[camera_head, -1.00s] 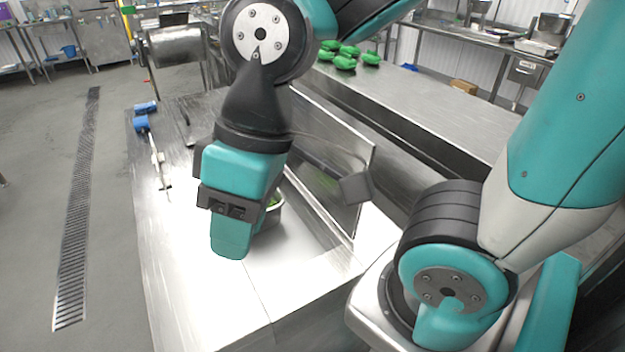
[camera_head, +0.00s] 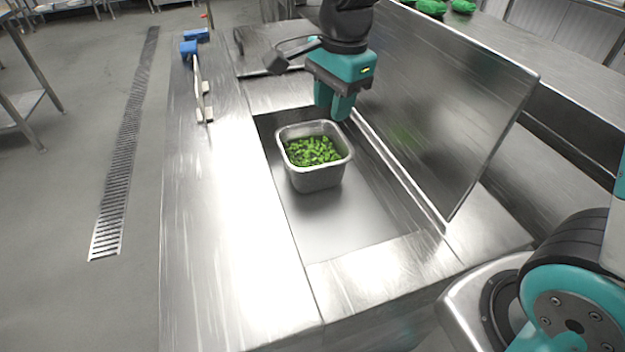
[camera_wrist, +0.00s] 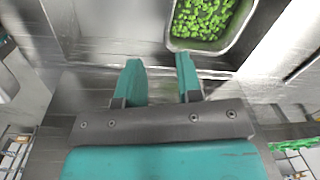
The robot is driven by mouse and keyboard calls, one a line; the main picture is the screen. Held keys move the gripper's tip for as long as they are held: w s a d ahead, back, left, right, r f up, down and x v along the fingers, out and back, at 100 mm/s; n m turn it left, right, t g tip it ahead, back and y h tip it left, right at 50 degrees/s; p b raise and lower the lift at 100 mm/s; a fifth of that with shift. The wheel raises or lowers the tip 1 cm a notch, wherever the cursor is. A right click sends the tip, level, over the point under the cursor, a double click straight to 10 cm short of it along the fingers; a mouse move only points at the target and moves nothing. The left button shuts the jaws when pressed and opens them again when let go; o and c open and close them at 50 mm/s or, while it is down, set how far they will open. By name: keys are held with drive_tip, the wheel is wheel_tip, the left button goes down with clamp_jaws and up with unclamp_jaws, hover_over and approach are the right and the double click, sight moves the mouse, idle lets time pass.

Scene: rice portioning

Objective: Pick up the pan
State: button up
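The pan (camera_head: 316,180) is a square metal container full of green chopped pieces (camera_head: 312,151). It stands upright in a recessed part of the steel counter. In the wrist view the pan (camera_wrist: 205,47) is at the top right, partly cut off by the frame edge. My gripper (camera_head: 332,112) is above and behind the pan's far side in the head view, with its fingers pointing down. In the wrist view my gripper (camera_wrist: 159,73) is open, with nothing between its two teal fingers. The right finger appears close to the pan's rim; contact cannot be told.
An upright metal panel (camera_head: 440,110) stands right of the recess. Blue-handled items (camera_head: 196,48) lie at the counter's far left. Green objects (camera_head: 432,7) sit on the counter behind the panel. The counter in front of the pan (camera_head: 240,230) is clear.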

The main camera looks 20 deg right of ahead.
drive_tip(key=w+f+m+b, duration=0.1)
drive_tip(key=w+f+m, duration=0.2)
drive_tip(key=f+m, duration=0.15)
hover_over(323, 176)
drive_tip(key=shift+n+h, duration=0.25)
drive_tip(key=shift+h, duration=0.05)
drive_tip(key=f, duration=1.1)
drive_tip(key=shift+s+d, duration=0.1)
drive_tip(key=shift+s, duration=0.15)
drive_tip(key=shift+w+f, duration=0.15)
drive_tip(key=shift+f, duration=1.3)
drive_tip(key=shift+w+f, duration=0.15)
drive_tip(key=shift+f, duration=1.25)
clamp_jaws()
